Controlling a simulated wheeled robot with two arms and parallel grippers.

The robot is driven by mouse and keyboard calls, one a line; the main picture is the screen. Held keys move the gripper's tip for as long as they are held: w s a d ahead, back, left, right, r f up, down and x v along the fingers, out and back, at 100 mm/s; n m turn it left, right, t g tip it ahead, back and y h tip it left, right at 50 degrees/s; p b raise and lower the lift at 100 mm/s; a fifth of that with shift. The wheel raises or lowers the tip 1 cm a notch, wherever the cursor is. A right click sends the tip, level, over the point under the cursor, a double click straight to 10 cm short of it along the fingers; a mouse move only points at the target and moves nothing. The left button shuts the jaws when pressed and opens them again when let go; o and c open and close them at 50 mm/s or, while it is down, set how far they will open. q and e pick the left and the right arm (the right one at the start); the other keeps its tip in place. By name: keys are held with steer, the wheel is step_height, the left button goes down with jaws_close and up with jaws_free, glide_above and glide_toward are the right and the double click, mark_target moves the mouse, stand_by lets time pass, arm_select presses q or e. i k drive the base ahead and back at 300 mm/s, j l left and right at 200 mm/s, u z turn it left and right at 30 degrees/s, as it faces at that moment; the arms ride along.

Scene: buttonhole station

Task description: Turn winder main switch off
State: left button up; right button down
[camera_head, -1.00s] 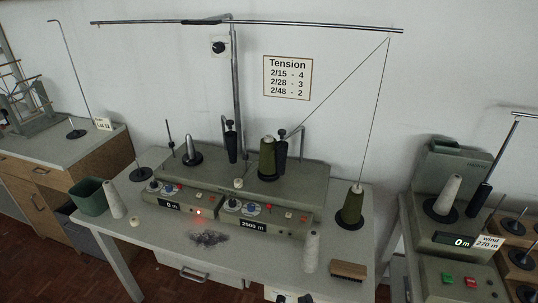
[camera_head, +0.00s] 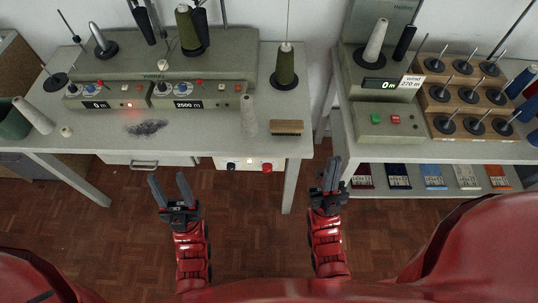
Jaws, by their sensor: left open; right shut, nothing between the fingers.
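The grey-green winder (camera_head: 205,63) stands on the left table, its displays reading "0 m" and "2500 m". A red lamp (camera_head: 129,104) glows on its left unit. A white switch panel (camera_head: 243,164) sits under the table's front edge, with a black knob (camera_head: 232,166) on its left and a red knob (camera_head: 267,168) on its right. I cannot tell which control is the main switch or its setting. My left gripper (camera_head: 168,180) is open and empty, left of the panel. My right gripper (camera_head: 332,162) is shut and empty, right of the panel, apart from it.
A brush (camera_head: 286,127), a pale cone (camera_head: 248,115) and a green cone (camera_head: 285,66) stand near the table's right end. A table leg (camera_head: 291,185) lies between the panel and my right gripper. A second machine (camera_head: 390,118) stands on the right table. The floor below is clear.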

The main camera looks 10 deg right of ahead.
mark_target(267, 167)
steer(key=j+z, duration=0.1)
steer(key=j, duration=0.3)
steer(key=k+j+z, duration=0.1)
steer(key=j, duration=0.35)
steer(key=k+j+z, duration=0.15)
steer(key=j, duration=0.25)
